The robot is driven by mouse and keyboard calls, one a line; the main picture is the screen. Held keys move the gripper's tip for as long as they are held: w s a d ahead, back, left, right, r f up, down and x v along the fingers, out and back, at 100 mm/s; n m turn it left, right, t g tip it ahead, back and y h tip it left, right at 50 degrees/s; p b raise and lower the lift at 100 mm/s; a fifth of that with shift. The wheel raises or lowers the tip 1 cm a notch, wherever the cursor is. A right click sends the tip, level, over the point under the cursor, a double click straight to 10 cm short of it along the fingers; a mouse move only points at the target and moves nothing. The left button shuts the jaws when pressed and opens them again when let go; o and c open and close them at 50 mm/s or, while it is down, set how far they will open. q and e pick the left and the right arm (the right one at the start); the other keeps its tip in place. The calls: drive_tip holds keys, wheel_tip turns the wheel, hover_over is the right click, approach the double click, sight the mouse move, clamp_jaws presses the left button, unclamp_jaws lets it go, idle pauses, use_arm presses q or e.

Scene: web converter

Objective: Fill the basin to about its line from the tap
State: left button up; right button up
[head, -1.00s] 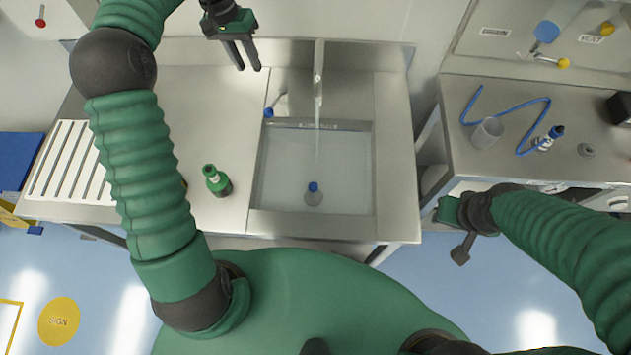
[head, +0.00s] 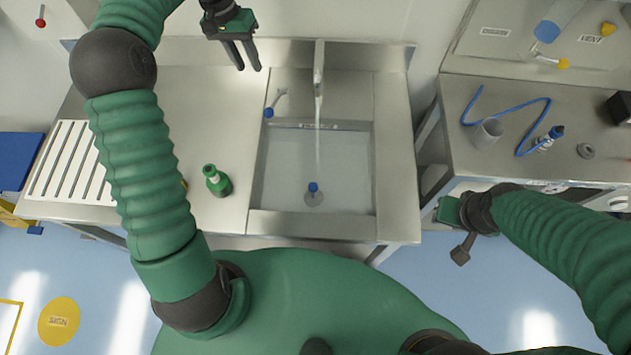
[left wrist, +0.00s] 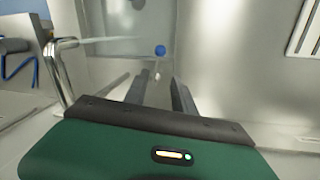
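The steel basin (head: 312,224) is in the middle of the head view. A stream of water runs from the tap spout (head: 319,62) down into it. Clear water seems to cover its floor, but its level against the line on the back wall (head: 318,125) is hard to read. A blue-topped plug (head: 313,188) sits at the basin's front. The blue-ended tap lever (head: 268,112) is left of the spout; its blue end also shows in the left wrist view (left wrist: 160,51). My left gripper (head: 248,69) is open and empty, behind and apart from the lever. My right gripper (head: 455,236) hangs beside the right bench, its fingers unclear.
Counter behind the green bottle is clear.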

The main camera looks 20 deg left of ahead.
sight(275, 101)
use_arm(q)
drive_tip(key=shift+w+f, duration=0.1)
drive_tip(key=d+f+p, duration=0.1)
drive_tip(key=f, duration=0.4)
drive_tip(key=w+d+f+p, duration=0.1)
drive_tip(key=f, duration=0.5)
drive_tip(key=w+d+f+p, duration=0.1)
drive_tip(key=f, duration=0.4)
drive_tip(key=shift+d+f, duration=0.2)
drive_tip(key=shift+c, duration=0.4)
clamp_jaws()
drive_tip(key=shift+w+r, duration=0.1)
idle(0.4)
